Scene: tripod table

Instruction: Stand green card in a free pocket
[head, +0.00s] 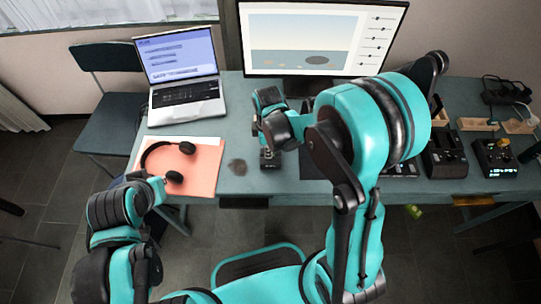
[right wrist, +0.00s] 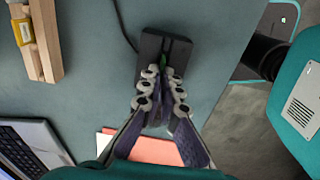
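A small green piece (right wrist: 167,71), likely the green card, shows between the fingertips of my right gripper (right wrist: 165,86) in the right wrist view. It is at a black slotted box (right wrist: 151,52). The fingertips are close together at the box; I cannot tell whether they press on the green piece. In the head view my right gripper (head: 268,143) is over the black box (head: 269,160) near the table's front edge, and the green piece is hidden there. A wooden holder (right wrist: 38,38) with a yellow item stands apart from it. My left arm is at the lower left; its fingers do not show.
A laptop (head: 183,95) and an orange folder (head: 205,175) with headphones (head: 185,148) are at the left. A monitor (head: 318,38) stands behind. Black devices (head: 445,155) and wooden trays (head: 478,124) are at the right. A cable (right wrist: 126,28) runs from the black box.

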